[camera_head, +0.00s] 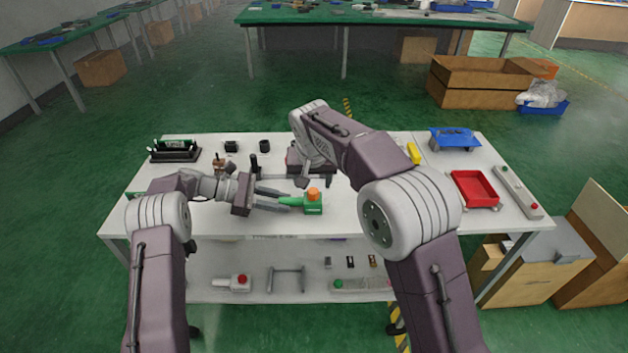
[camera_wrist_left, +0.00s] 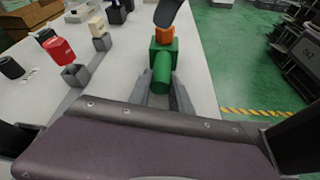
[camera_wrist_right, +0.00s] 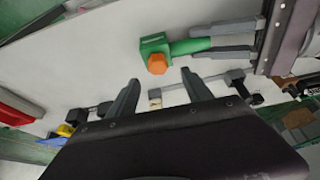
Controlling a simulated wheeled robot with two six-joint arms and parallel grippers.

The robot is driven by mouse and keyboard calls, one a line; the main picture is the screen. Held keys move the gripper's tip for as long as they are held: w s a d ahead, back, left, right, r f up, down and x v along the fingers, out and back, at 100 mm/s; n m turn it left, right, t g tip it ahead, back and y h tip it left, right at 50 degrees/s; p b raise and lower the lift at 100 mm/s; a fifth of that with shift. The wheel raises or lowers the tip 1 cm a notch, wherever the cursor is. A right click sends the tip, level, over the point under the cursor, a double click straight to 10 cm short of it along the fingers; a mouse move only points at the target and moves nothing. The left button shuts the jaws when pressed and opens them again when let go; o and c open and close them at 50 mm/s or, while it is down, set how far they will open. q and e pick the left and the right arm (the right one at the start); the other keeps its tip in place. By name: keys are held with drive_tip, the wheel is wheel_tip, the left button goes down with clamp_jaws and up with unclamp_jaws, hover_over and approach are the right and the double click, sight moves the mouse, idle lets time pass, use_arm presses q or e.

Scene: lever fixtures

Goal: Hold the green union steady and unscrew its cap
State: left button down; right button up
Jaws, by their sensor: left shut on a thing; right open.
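The green union (camera_head: 313,208) has a green block body, a green side stub and an orange cap (camera_head: 313,194) on top. My left gripper (camera_head: 284,201) is shut on the stub from the left; in the left wrist view the fingers flank the stub of the union (camera_wrist_left: 162,62). My right gripper (camera_head: 316,182) is open above the cap, pointing down. In the right wrist view the hexagonal cap (camera_wrist_right: 157,64) sits just beyond and between the open fingertips, apart from them. One dark right finger shows above the cap in the left wrist view.
The white table holds a red tray (camera_head: 474,188), a blue bin (camera_head: 455,139) and a yellow block (camera_head: 414,153) on the right. A black rack (camera_head: 175,151) and small black fixtures stand at the back left. The table front right of the union is clear.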

sight(313, 191)
drive_tip(key=m, duration=0.2)
drive_tip(key=m+h, duration=0.1)
drive_tip(key=m, duration=0.1)
drive_tip(key=shift+w+a, duration=0.1)
drive_tip(key=shift+a, duration=0.1)
drive_tip(key=shift+m+g+h, duration=0.3)
drive_tip(key=shift+m+h, duration=0.2)
drive_tip(key=shift+m, duration=0.4)
drive_tip(key=shift+f, duration=1.5)
